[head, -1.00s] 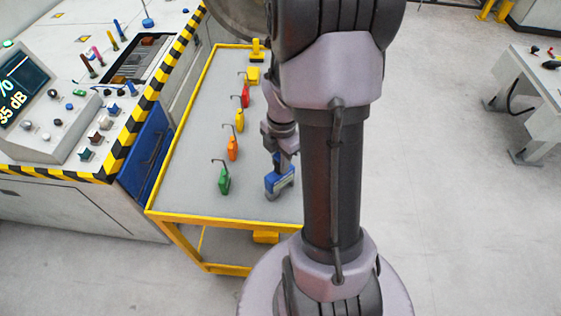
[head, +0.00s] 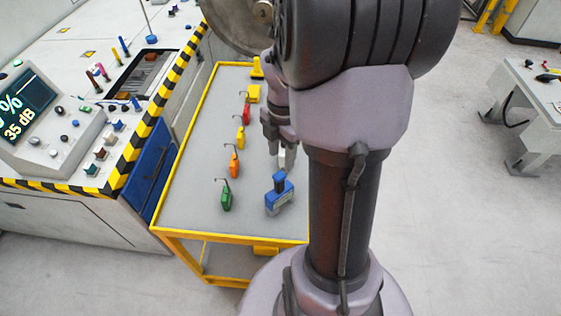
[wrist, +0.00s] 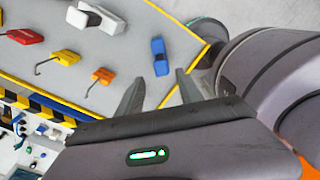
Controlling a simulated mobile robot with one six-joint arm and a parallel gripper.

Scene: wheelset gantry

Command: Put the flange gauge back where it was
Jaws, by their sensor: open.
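A blue block-like item with a grey lower part (head: 279,195), apparently the flange gauge, stands on the grey cart top (head: 188,205) near its front right. No name on it is readable. The wrist view shows it from above as a small blue block (wrist: 160,56), ahead of my fingers and apart from them. My gripper (head: 277,148) is farther back over the cart, partly hidden by my arm. In the wrist view my gripper (wrist: 160,78) has its two fingers spread, with nothing between them.
A console with a striped edge borders the cart's left.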

